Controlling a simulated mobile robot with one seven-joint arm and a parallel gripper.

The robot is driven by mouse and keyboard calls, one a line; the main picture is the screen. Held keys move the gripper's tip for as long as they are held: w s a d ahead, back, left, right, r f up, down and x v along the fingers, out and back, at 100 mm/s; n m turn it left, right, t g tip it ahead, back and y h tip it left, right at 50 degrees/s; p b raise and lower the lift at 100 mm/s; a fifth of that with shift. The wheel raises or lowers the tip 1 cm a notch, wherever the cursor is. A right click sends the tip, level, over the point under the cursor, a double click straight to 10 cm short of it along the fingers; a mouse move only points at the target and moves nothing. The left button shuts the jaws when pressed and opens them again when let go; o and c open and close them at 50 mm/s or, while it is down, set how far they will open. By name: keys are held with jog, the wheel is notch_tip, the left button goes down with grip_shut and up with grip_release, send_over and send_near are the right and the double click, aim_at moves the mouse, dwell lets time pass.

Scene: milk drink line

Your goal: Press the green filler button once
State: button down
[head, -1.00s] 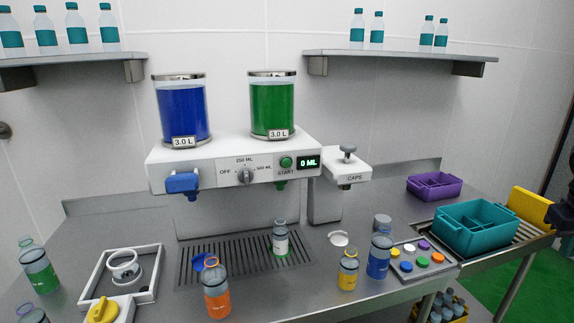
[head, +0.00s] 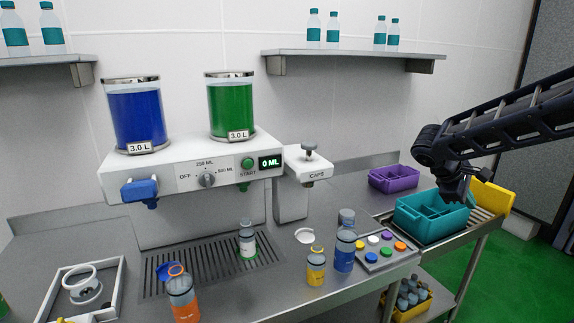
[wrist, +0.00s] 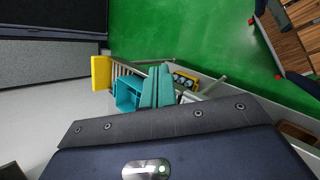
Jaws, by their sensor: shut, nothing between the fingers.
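The green filler button (head: 247,163) sits above the word START on the front of the white filler machine (head: 130,174). It is left of the display (head: 270,162), which reads 0 ML. A dial (head: 207,180) to its left has OFF, 250 ML and 500 ML marks. A bottle with a white and green label (head: 247,240) stands on the drain grate under the green nozzle.
The teal crate (head: 410,222) and a yellow piece (head: 492,196) are on the right-hand rack. Orange, yellow and blue bottles stand along the counter front. The white CAPS unit (head: 312,165) juts out right of the button.

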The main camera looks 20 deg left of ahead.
aim_at(248, 164)
jog(key=w+a+r+n+t+h, duration=0.1)
jog(key=a+n+t, duration=0.45)
jog(key=a, duration=0.75)
jog(key=w+a+r+n+t, duration=0.15)
jog(key=a+n+t, duration=0.4)
jog(key=a, duration=0.85)
jog(key=s+a+n+t+y, duration=0.4)
jog(key=s+a, duration=0.5)
jog(key=a, duration=0.3)
jog(key=s+a+n+t+y, duration=0.4)
jog(key=s+a+n+y, duration=0.2)
jog(key=s+a, duration=0.4)
jog(key=a+y, duration=0.1)
jog(key=a, duration=0.2)
jog(key=shift+s+n+t+y, duration=0.15)
jog(key=shift+n+t+y, duration=0.15)
jog(key=shift+n, duration=0.1)
jog(key=shift+a+f, duration=0.1)
jog(key=w+a, duration=0.6)
jog(key=shift+w, duration=0.15)
jog(key=shift+a, duration=0.1)
jog(key=shift+w+a, duration=0.25)
